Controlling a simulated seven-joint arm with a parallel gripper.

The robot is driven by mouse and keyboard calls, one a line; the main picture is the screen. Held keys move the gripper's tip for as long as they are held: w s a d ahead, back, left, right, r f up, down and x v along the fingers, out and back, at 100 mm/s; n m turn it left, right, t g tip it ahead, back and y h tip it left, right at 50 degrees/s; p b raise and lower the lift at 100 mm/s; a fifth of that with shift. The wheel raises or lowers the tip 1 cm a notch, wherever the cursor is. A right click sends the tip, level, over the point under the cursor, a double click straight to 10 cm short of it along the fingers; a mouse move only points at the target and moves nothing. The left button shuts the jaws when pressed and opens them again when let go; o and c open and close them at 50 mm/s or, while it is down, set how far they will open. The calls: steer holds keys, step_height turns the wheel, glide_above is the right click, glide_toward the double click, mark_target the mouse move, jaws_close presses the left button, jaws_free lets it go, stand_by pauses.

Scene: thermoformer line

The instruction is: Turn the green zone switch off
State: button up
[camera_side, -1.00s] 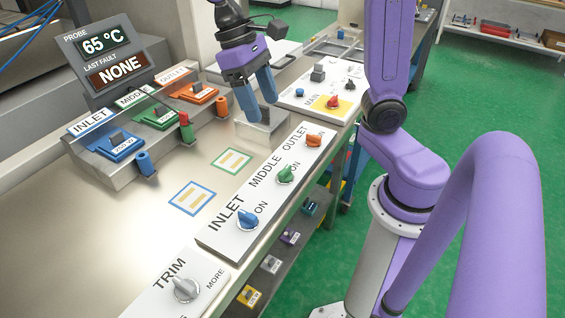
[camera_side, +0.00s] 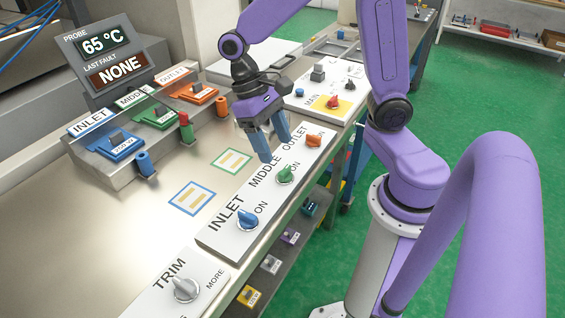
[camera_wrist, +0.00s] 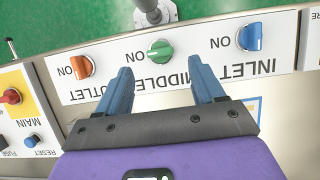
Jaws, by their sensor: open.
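The green zone switch (camera_side: 285,174) is a round knob on the white panel (camera_side: 237,231), in the row marked MIDDLE, between the blue inlet knob (camera_side: 247,217) and the orange outlet knob (camera_side: 313,140). In the wrist view the green knob (camera_wrist: 160,51) lies beyond and between my fingertips, with ON printed beside it. My gripper (camera_side: 276,151) is open and empty, with blue fingers pointing down close to the green knob. In the wrist view my gripper (camera_wrist: 165,80) shows its fingers apart, with no contact with the knob visible.
The trim knob (camera_side: 185,288) is at the near end. The main panel (camera_side: 335,105) with a red switch is behind. A sloped console (camera_side: 107,171) with coloured modules stands at left under a display reading 65 °C and NONE. The metal worktop between is mostly clear.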

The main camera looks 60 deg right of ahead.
mark_target(285, 169)
steer(key=shift+x, duration=3)
steer(key=shift+r, duration=0.1)
steer(key=c, duration=1.1)
